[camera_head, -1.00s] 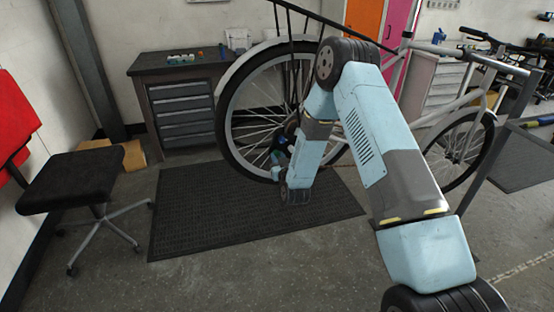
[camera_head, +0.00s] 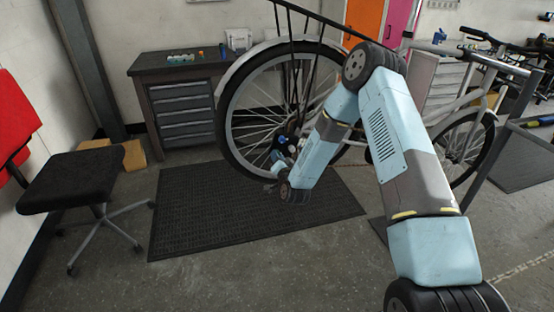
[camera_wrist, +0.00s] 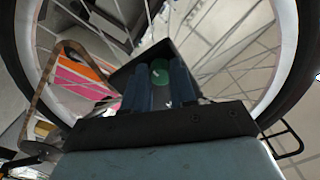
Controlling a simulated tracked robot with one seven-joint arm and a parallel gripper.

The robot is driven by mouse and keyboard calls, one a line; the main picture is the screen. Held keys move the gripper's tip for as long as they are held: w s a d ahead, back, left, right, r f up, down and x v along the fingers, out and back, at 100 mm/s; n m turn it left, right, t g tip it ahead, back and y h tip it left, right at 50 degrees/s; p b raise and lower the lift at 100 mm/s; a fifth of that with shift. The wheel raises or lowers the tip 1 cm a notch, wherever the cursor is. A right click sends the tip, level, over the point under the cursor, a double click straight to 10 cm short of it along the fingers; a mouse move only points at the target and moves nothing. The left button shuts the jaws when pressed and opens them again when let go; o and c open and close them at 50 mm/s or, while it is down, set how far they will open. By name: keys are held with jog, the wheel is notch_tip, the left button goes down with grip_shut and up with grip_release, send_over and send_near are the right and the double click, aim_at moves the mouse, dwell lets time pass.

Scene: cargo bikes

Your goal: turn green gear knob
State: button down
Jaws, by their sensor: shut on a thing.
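The green gear knob (camera_wrist: 160,72) shows in the wrist view between the tips of my two blue-grey fingers, at the wheel's centre in front of the spokes. My gripper (camera_wrist: 160,84) is shut on the knob, with a finger on each side of it. In the head view my gripper (camera_head: 282,152) is at the hub of the bike's wheel (camera_head: 222,125), and the knob itself is too small and covered to make out there. The bike (camera_head: 470,98) is held up above a dark mat.
A black stool (camera_head: 72,182) stands at the left. A grey drawer bench (camera_head: 185,112) with small items on top stands behind the wheel. The dark mat (camera_head: 240,210) lies under the wheel and is clear. A metal post (camera_head: 500,135) stands at the right.

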jog(key=shift+d+f+m, duration=0.1)
jog(key=shift+d+m, duration=0.05)
jog(key=shift+m, duration=3.75)
jog(key=shift+s, duration=0.1)
jog(key=c, duration=1.3)
grip_release()
jog(key=o, duration=0.4)
jog(key=v, duration=1.3)
jog(key=shift+s, duration=0.3)
